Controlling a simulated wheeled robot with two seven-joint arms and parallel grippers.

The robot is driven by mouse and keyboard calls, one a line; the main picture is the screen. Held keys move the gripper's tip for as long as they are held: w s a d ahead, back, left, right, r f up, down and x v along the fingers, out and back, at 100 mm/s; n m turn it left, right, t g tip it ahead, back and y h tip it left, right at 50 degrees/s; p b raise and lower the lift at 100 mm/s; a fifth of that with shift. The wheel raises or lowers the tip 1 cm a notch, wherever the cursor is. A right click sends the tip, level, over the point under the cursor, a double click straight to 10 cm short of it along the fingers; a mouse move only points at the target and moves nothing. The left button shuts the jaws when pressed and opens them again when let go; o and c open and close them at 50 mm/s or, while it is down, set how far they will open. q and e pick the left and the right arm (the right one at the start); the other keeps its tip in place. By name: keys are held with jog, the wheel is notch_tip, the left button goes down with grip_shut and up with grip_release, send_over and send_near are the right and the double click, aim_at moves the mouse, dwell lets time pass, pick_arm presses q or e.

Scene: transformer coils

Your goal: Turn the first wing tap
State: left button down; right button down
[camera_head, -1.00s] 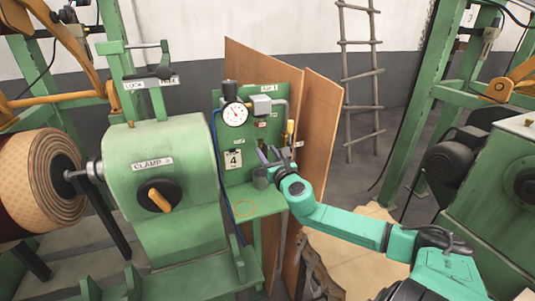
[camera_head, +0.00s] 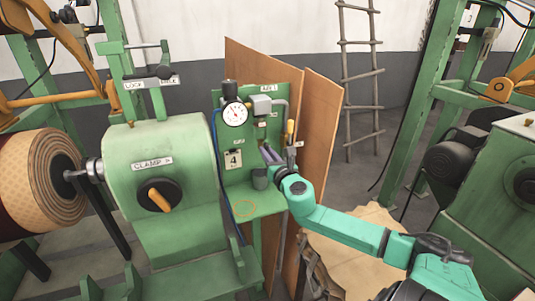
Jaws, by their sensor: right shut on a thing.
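A green panel (camera_head: 246,179) stands in the middle of the view, with a round white gauge (camera_head: 235,115), a grey box (camera_head: 261,105) and a label reading 4 (camera_head: 233,160). My right arm comes in from the lower right. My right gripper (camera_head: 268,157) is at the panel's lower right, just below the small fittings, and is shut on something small. The wing tap itself is hidden or too small to make out behind the gripper. A yellow-handled part (camera_head: 290,131) sits just above the gripper. My left gripper is not in view.
A green clamp housing (camera_head: 175,150) with an orange-handled knob (camera_head: 159,196) stands left of the panel. Brown boards (camera_head: 322,130) stand behind. A large roll (camera_head: 45,180) is at far left.

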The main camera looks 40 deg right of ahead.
jog(key=shift+s+d+f+m, duration=0.1)
jog(key=shift+f+m, duration=0.05)
jog(key=shift+m, duration=3.9)
jog(key=shift+d+f+m, duration=0.1)
jog(key=shift+f+m, duration=0.05)
jog(key=shift+m, duration=3.9)
jog(key=c, duration=0.9)
grip_release()
jog(key=shift+o, duration=0.2)
